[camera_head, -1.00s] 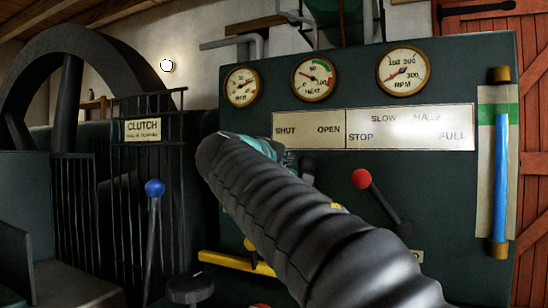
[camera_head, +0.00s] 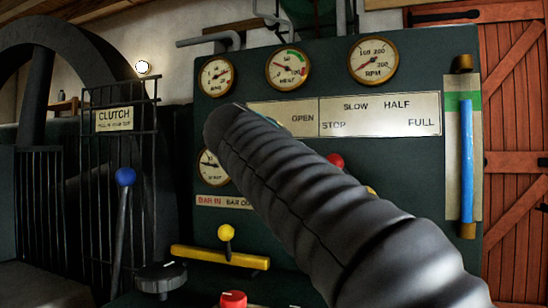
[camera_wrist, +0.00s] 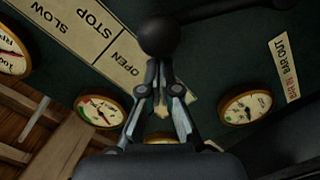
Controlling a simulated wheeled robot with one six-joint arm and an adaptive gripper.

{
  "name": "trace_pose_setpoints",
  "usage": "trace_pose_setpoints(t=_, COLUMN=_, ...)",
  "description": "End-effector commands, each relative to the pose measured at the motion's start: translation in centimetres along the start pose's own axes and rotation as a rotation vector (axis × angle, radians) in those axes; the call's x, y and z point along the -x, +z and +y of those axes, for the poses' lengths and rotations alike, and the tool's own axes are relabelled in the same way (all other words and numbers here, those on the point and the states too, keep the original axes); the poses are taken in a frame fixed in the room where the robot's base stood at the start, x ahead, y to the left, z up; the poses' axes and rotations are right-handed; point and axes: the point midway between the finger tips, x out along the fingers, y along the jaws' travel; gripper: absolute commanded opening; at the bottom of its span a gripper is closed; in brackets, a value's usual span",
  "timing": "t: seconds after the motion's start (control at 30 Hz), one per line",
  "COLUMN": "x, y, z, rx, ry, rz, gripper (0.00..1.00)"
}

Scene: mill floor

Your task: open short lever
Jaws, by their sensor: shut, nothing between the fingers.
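A black ball knob (camera_wrist: 158,37) shows at the top middle of the wrist view, with a dark rod running from it toward the upper right. It appears to be the short lever. My gripper (camera_wrist: 160,68) is shut and empty, its fingertips right at the knob's lower edge in the picture. I cannot tell whether they touch it. The SHUT/OPEN plate (camera_head: 284,116) shows OPEN in the head view, with its left part covered by my arm. In the head view my arm hides the gripper and the knob.
A red ball lever (camera_head: 335,160) is partly behind my arm. A yellow knob (camera_head: 225,232) on a yellow bar, a black dial (camera_head: 160,277) and a red button (camera_head: 233,299) sit lower. A blue ball lever (camera_head: 125,177) stands left by the clutch guard. Gauges line the panel top.

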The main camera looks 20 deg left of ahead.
Motion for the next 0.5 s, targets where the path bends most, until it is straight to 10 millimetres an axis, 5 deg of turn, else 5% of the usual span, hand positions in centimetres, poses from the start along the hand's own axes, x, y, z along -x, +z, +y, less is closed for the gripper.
trace_pose_setpoints(t=0.5, x=-0.13, y=0.09, z=0.46, rx=-0.015, ry=0.003, rz=-0.008, gripper=0.0)
